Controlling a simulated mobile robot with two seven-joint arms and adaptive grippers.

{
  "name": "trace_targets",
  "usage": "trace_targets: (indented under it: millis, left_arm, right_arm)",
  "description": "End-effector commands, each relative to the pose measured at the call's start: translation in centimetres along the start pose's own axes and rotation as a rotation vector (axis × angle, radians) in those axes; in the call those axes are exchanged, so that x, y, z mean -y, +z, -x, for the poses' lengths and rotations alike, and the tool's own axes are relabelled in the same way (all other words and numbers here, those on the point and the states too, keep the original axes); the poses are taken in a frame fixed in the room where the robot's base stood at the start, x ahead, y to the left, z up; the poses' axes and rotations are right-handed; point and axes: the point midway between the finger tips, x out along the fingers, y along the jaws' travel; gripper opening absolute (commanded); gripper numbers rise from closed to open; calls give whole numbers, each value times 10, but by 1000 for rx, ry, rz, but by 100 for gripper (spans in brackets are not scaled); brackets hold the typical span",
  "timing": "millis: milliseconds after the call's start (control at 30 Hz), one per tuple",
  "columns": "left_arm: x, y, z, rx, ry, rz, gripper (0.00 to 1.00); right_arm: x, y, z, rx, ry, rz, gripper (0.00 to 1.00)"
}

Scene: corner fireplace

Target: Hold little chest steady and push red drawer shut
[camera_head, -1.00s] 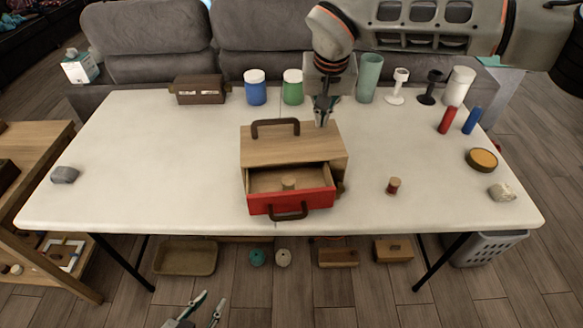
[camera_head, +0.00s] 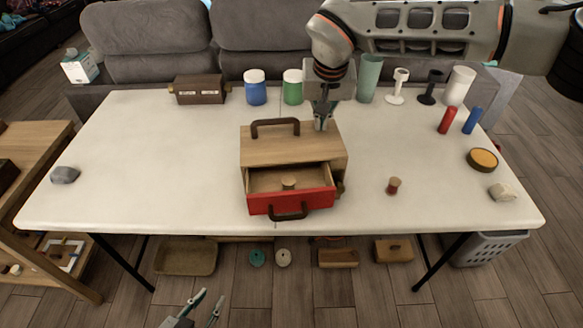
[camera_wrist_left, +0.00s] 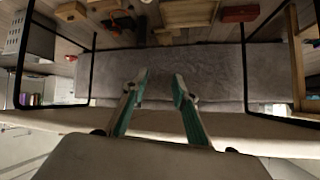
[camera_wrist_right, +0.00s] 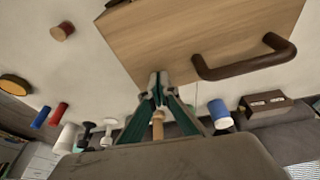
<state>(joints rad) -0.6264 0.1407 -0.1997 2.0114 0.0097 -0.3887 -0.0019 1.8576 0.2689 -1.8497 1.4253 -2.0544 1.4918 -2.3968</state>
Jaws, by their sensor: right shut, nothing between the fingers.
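The little chest (camera_head: 270,146) is a light wooden box with a dark handle (camera_head: 275,124) on top, standing mid-table. Its red drawer (camera_head: 291,200) is pulled out at the front, and a small wooden knob-like piece (camera_head: 288,183) sits inside it. My right gripper (camera_head: 322,125) is shut and empty at the chest's back right top edge; contact is hard to tell. In the right wrist view its fingertips (camera_wrist_right: 158,80) meet at the edge of the wooden top (camera_wrist_right: 190,30). My left gripper (camera_head: 207,304) is open and empty, low in front of the table; its spread fingers show in the left wrist view (camera_wrist_left: 160,85).
Jars, cups and a dark box (camera_head: 200,90) line the back of the table (camera_head: 140,150). Red and blue cylinders, a round tin (camera_head: 481,160) and stones lie near the sides. The table's left half is mostly clear.

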Motion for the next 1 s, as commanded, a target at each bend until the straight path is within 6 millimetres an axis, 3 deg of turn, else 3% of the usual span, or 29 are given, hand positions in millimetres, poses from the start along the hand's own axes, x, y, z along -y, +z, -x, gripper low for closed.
trace_targets:
  millis: [233, 367, 467, 567, 733, 1000]
  left_arm:
    - [-2, 5, 2, 9, 3, 2, 28]
    - [-2, 3, 3, 0, 1, -17, 0]
    - [-2, -8, 7, -40, -12, -84, 0]
    - [-3, -31, 16, -119, -39, -223, 0]
    - [-14, -85, 45, -310, -114, -574, 0]
    - [-64, -160, 108, -620, -251, -1133, 0]
  right_arm:
    - [0, 2, -4, 4, 1, 1, 0]
    - [0, 2, -4, 5, 2, 1, 0]
    - [0, 3, -4, 6, 2, 1, 0]
    - [0, 3, -5, 7, 2, 1, 0]
    - [0, 4, -6, 8, 3, 1, 0]
    - [0, 5, -6, 10, 3, 2, 0]
